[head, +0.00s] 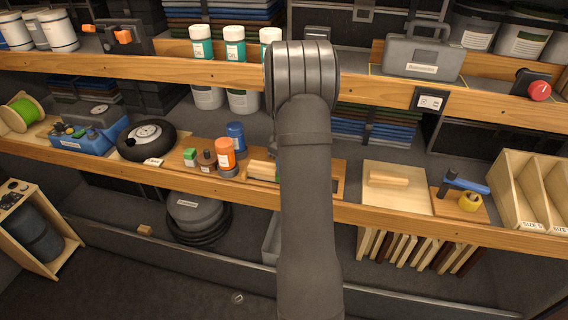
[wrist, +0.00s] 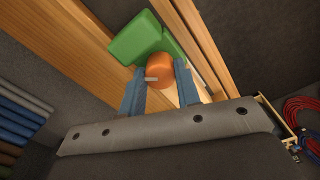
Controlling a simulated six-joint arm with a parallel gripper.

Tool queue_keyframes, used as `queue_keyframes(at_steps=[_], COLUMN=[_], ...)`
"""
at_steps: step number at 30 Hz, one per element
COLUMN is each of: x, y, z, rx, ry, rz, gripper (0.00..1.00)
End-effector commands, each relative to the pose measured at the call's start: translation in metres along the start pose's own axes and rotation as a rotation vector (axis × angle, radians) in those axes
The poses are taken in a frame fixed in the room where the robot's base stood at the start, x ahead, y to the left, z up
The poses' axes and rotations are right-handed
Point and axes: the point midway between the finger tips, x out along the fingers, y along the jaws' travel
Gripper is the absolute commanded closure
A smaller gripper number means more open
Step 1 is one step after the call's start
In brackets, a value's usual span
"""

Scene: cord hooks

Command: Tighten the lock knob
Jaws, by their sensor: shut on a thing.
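In the wrist view, an orange knob (wrist: 159,71) sits against a green block-like part (wrist: 135,38). A small pale bar shows on the knob's near side. The blue fingers of my gripper (wrist: 160,82) stand on either side of the knob, shut on it. Whether the knob is fully tight cannot be seen.
Wooden edges (wrist: 202,45) run close beside the green part in the wrist view. Red and blue cords (wrist: 303,125) lie at the right. In the head view, the lower shelf (head: 410,218) holds bottles, a black reel (head: 147,139) and a wooden divider rack (head: 524,187). A red knob (head: 540,91) sits on the upper shelf.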

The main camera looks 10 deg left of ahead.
Motion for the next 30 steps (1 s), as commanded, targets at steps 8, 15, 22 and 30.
queue_keyframes(at_steps=[8, 15, 22, 30], x=[0.000, -0.001, -0.030, -0.069], y=[0.000, 0.000, 0.000, 0.000], z=[0.000, 0.000, 0.000, 0.000], rx=[-0.001, -0.002, -0.002, -0.002], ry=[0.000, 0.000, 0.002, 0.001], rz=[0.001, 0.001, 0.003, 0.002], gripper=[0.48, 0.48, 0.48, 0.48])
